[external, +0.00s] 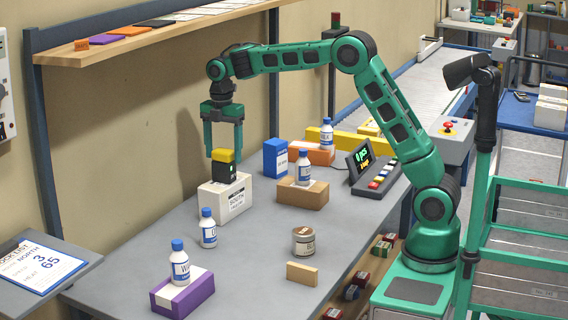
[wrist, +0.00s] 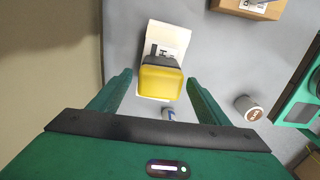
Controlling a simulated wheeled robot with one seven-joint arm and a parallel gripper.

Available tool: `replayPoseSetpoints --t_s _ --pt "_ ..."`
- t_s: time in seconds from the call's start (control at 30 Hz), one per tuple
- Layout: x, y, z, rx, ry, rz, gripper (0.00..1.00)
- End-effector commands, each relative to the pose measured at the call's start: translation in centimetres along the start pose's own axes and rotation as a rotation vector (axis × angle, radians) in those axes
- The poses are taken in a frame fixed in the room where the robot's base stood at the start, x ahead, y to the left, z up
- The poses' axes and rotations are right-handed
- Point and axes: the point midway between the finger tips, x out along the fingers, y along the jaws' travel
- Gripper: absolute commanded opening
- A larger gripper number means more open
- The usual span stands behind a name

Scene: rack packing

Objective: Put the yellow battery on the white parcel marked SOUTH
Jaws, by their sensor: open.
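The yellow battery (external: 224,157), yellow on top with a black body, stands upright on top of the white parcel (external: 233,200). The parcel's front label reads SOUTH. In the wrist view the yellow battery (wrist: 161,80) lies ahead of the fingers and covers part of the white parcel (wrist: 152,38). My gripper (external: 223,152) is open, with its fingers pointing down above and around the battery's top. In the wrist view my gripper (wrist: 160,78) shows a gap between each finger and the battery.
A white bottle (external: 208,230) stands close in front of the parcel. Another bottle (external: 180,265) stands on a purple box (external: 180,298). A brown box (external: 302,196) with a bottle and a blue box (external: 275,158) stand to the right. A jar (external: 304,243) stands nearer the front.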

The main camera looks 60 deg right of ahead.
Motion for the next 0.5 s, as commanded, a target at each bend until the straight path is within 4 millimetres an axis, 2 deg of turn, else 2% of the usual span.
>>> replayPoseSetpoints --t_s 0.1,0.23,0.5 --pt "-2.5 0.1 0.0 0.0 0.0 0.003 0.7" --pt "-4.7 0.1 0.0 0.001 0.0 0.002 0.7" --pt "-6.8 0.0 0.0 0.001 0.0 -0.001 0.7"
